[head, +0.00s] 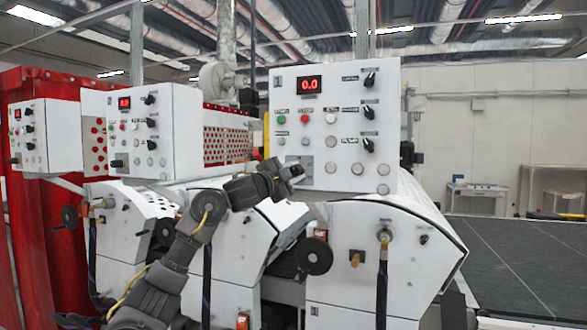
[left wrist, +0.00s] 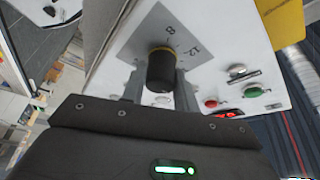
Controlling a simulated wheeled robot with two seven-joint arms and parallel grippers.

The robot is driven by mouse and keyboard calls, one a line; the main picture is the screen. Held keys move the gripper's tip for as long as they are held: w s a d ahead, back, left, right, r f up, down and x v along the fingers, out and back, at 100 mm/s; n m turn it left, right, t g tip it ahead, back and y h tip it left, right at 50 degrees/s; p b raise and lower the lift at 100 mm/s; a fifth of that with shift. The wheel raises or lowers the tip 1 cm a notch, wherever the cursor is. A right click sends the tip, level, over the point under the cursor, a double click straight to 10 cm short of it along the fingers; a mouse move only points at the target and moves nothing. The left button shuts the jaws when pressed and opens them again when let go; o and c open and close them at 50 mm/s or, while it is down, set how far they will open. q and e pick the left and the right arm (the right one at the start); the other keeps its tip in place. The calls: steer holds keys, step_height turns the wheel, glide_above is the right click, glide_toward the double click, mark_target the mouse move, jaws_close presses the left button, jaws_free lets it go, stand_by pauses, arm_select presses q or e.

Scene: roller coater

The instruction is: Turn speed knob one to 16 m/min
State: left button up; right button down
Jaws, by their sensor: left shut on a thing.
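The nearest white control box (head: 335,165) has a red display (head: 309,84) reading 0.0. In the left wrist view the black speed knob (left wrist: 161,72) stands on a grey dial plate (left wrist: 150,38) with the marks 8 and 12. The left fingers (left wrist: 158,88) are on both sides of the knob, shut on it. The knob's pointer and the 16 mark are not visible. My right gripper is not in view.
Green (head: 282,119) and red (head: 305,117) buttons sit above the gripper. Black selector switches (head: 368,145) line the box's right side. Two similar control boxes stand to the left. A black handwheel (head: 314,256) sticks out below my left forearm.

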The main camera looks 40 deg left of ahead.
arm_select(q)
steer(key=shift+m, duration=0.3)
steer(key=o, duration=1)
steer(key=shift+c, duration=0.2)
steer(key=shift+s+f, duration=0.1)
steer(key=shift+s+f+b, duration=0.15)
steer(key=shift+s+b, duration=0.15)
steer(key=shift+s, duration=0.05)
steer(key=s+f+b, duration=0.1)
steer(key=s+b, duration=0.3)
steer(key=s, duration=0.5)
steer(key=shift+s+a+f+b, duration=0.15)
steer(key=shift+s+f+b, duration=0.05)
steer(key=shift+s+b, duration=0.2)
